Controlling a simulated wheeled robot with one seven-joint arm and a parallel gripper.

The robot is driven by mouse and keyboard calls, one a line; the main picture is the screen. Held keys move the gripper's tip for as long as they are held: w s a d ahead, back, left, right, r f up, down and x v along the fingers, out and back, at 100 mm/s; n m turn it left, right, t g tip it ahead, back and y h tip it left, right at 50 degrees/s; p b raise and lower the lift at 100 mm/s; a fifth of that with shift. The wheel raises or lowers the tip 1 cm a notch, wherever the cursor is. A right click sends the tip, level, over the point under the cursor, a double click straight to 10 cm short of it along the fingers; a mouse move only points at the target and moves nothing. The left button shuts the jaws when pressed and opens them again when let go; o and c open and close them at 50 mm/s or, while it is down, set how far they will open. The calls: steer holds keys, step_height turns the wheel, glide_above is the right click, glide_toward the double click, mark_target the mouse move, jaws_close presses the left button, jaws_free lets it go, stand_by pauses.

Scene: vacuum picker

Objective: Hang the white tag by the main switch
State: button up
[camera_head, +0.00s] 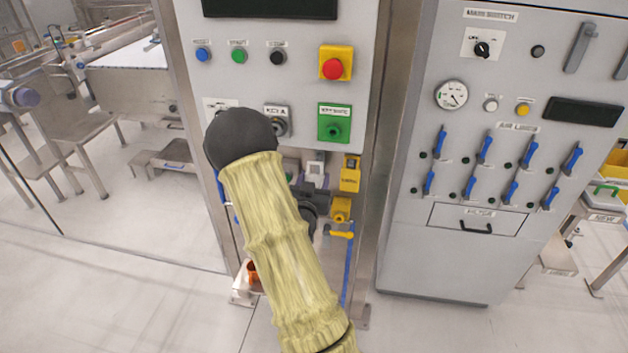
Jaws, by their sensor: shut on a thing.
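The main switch (482,49) is a black knob on a white plate, high on the right grey cabinet under a label that seems to read MAIN SWITCH. My arm in its yellow sleeve crosses the middle of the view. My gripper (314,184), dark and partly hidden behind the sleeve, is in front of the lower part of the left panel, well left of and below the switch. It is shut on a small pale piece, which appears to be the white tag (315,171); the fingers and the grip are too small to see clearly.
The left panel carries a red button on yellow (333,67), a green square switch (334,122) and a yellow valve (341,210). The right cabinet (400,235) has several blue levers, a gauge (452,95) and a drawer (477,220). Open floor (430,330) lies in front.

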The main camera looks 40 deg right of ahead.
mark_target(314, 177)
steer(key=shift+r+b+v, duration=0.15)
steer(key=shift+b+v, duration=0.1)
steer(key=shift+v, duration=0.85)
steer(key=shift+r+b+v, duration=0.1)
steer(key=shift+b+v, duration=0.15)
steer(key=shift+v, duration=0.85)
steer(key=w+a+f+n+t+y, duration=0.2)
steer(key=a+f+y, duration=0.1)
steer(key=a, duration=0.5)
steer(key=w+a+f+n+t+y, duration=0.1)
steer(key=w+a+f+n+y, duration=0.1)
steer(key=a+f, duration=0.4)
steer(key=w+a+f+n+t+y, duration=0.2)
steer(key=a+f, duration=0.3)
steer(key=a, duration=0.7)
steer(key=shift+w+n+t+y, duration=0.3)
steer(key=shift+w+y, duration=0.3)
steer(key=shift+y, duration=0.2)
steer(key=shift+w+a, duration=0.1)
